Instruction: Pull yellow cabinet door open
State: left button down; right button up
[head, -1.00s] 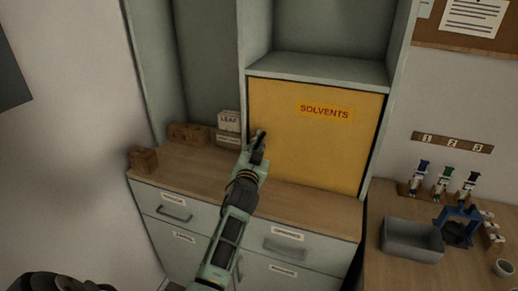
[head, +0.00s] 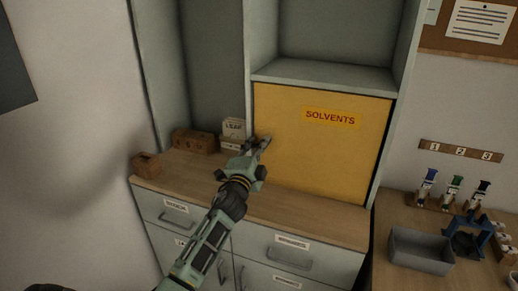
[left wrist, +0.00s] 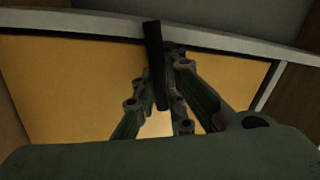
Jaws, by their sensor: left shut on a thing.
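The yellow cabinet door (head: 320,155), labelled SOLVENTS, sits flush in its grey frame in the head view and looks closed. It also fills much of the left wrist view (left wrist: 60,85). The handle is mostly hidden by the fingers in the head view. My right gripper is not in view.
A wooden counter (head: 290,205) with labelled drawers (head: 285,247) lies below the door. Small wooden boxes (head: 193,141) and a white LEAF box (head: 233,129) stand left of the gripper. A grey bin (head: 420,248) and a blue stand (head: 467,240) are at the right.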

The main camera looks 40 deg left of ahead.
pick_arm(q)
jog(key=shift+r+m+h, duration=0.1)
jog(key=shift+m+h, duration=0.5)
jog(key=shift+m, duration=0.8)
